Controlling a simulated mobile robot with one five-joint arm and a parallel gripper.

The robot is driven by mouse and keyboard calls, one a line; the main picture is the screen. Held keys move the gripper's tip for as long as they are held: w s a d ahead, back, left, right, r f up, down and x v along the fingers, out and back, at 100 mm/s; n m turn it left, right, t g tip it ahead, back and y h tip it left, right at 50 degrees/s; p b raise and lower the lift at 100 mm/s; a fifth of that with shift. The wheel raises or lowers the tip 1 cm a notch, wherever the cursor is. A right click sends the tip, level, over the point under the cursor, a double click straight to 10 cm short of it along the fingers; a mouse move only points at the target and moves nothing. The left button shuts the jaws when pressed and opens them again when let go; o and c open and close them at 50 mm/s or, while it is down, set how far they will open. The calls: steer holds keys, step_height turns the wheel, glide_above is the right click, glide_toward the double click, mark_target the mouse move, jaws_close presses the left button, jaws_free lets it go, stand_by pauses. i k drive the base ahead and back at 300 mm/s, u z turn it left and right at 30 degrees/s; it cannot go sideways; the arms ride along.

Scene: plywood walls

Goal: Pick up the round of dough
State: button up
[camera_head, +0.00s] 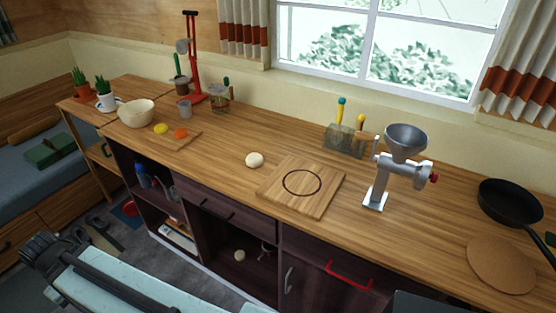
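A pale, round lump of dough (254,160) lies on the wooden counter (225,150), just left of a square wooden board (325,198). The board has a dark ring drawn on it, and the ring is empty. The dough is apart from the board. A second small pale round thing (240,255) sits in the open shelf below the counter; I cannot tell what it is. Part of my arm shows at the bottom left, low in front of the cabinets and well away from the dough. I cannot make out my gripper's fingers.
A metal grinder (378,180) stands right of the board, with a black pan (510,203) and round cork mat (501,264) beyond. Counter around the dough is clear.

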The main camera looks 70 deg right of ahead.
mark_target(254, 160)
steer(key=u, duration=0.15)
steer(key=i, duration=0.95)
steer(key=z, duration=0.05)
